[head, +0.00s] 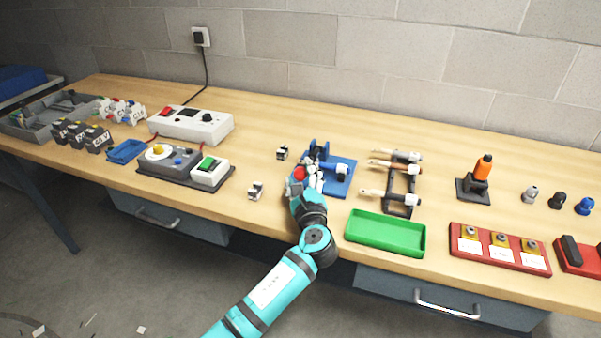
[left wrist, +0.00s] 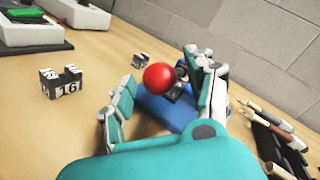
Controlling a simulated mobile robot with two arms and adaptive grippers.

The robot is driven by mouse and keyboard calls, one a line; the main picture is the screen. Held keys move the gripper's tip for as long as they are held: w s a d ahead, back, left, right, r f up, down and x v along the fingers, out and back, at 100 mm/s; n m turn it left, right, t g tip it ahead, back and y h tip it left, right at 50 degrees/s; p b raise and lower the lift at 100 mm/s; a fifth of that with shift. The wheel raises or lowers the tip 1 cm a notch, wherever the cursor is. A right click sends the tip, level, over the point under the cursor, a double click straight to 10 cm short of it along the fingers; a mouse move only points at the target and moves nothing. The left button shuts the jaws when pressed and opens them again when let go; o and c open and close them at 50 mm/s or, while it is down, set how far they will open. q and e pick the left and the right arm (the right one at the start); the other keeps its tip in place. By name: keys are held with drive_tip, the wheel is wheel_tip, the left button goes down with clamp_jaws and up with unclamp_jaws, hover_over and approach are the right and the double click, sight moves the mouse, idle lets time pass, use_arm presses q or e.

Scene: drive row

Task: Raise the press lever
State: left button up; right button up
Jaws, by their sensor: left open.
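The press is blue, with a flat base (head: 338,182) and an upright post, near the middle of the bench in the head view. Its lever ends in a red ball knob (head: 298,173). In the left wrist view the red knob (left wrist: 159,77) shows between the two finger pads, with the blue press base (left wrist: 165,112) behind it. My left gripper (head: 306,181) is open at the knob, one finger on either side; I cannot tell whether it touches. The gripper hides part of the lever and base. My right gripper is not in view.
Small black-and-white blocks (head: 256,190) stand left of the press. A green tray (head: 386,233) lies at the front edge. A grey control box (head: 186,165) is farther left, and a block wall runs behind.

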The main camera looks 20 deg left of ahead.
use_arm(q)
drive_tip(key=shift+w+a, duration=0.3)
drive_tip(key=shift+w, duration=0.3)
clamp_jaws()
